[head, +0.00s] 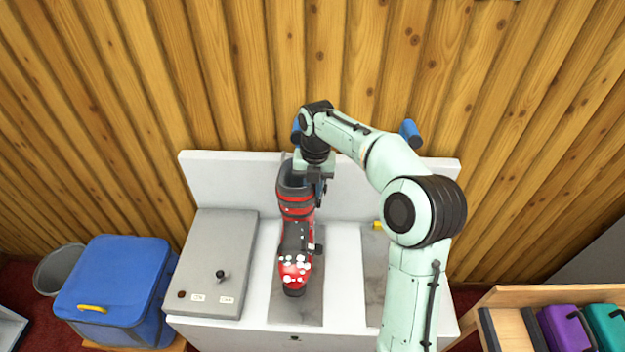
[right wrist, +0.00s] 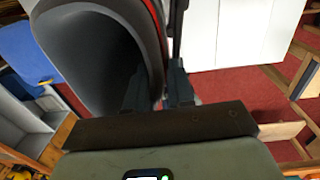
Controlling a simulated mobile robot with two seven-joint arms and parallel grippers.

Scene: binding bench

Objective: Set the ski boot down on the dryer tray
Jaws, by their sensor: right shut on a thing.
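The red and black ski boot (head: 295,255), with white specks on its toe, stands upright with its toe toward the front of the bench. My right gripper (head: 320,178) is above and behind it, shut on the rim of its cuff. In the right wrist view the dark open cuff (right wrist: 95,55) fills the upper left, its wall between the fingers (right wrist: 158,92). A flat grey tray (head: 311,312) lies below the boot on the white bench. I cannot tell whether the sole touches it. My left gripper is out of view.
A grey control box (head: 215,260) with a black knob stands left of the boot. Another grey panel (head: 373,275) lies to the right, partly behind my arm. A white backboard (head: 230,175) rises behind. A blue cooler bag (head: 115,285) is at left, a shelf of cases (head: 565,330) at right.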

